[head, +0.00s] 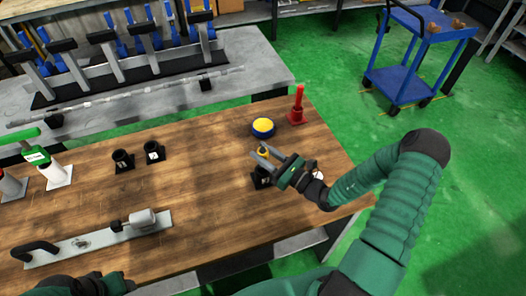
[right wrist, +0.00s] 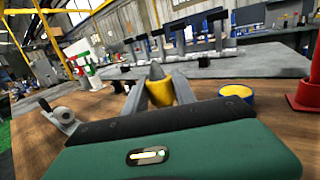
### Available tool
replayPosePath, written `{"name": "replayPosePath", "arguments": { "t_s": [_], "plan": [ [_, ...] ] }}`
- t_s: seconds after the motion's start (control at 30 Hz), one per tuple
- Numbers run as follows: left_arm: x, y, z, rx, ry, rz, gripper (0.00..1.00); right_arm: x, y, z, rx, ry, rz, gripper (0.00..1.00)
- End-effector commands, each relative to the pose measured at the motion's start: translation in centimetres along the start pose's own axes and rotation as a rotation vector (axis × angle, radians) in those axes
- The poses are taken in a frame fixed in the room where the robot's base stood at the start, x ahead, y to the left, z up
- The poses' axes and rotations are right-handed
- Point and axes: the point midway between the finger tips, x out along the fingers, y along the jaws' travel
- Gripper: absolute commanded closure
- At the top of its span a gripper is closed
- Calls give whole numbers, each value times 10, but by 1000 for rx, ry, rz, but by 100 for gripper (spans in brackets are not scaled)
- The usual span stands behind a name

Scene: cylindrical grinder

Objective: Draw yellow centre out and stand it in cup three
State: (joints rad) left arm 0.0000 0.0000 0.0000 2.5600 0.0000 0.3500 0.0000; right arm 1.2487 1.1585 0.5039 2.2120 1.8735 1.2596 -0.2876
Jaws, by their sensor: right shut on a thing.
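The yellow centre (right wrist: 160,93), with a grey pointed tip, stands upright between the fingers of my right gripper in the right wrist view. In the head view my right gripper (head: 265,160) is shut on the yellow centre (head: 263,151). A black cup (head: 261,180) shows just below the fingers; I cannot tell whether the centre's lower end is in it. Two more black cups, one (head: 122,160) beside the other (head: 154,151), stand left of it; their numbers are unreadable. My left gripper (head: 116,284) is partly in view at the bottom edge, its jaws unclear.
A blue and yellow round thing (head: 263,127) and a red stand (head: 297,107) are beyond my right gripper. A metal plate with a handle (head: 95,240) lies front left. White posts (head: 54,172) stand far left. The wood between the cups is clear.

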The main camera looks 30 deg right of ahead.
Motion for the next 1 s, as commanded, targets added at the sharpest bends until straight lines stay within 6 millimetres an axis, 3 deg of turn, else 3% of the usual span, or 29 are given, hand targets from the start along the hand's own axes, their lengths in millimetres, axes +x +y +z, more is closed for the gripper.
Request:
{"name": "replayPosePath", "arguments": {
  "t_s": [1.0],
  "plan": [
    [-6, 0, -1, 0, 0, 0, 51, 0, 0, 0, -1, -2, 1, 100]
  ]
}}
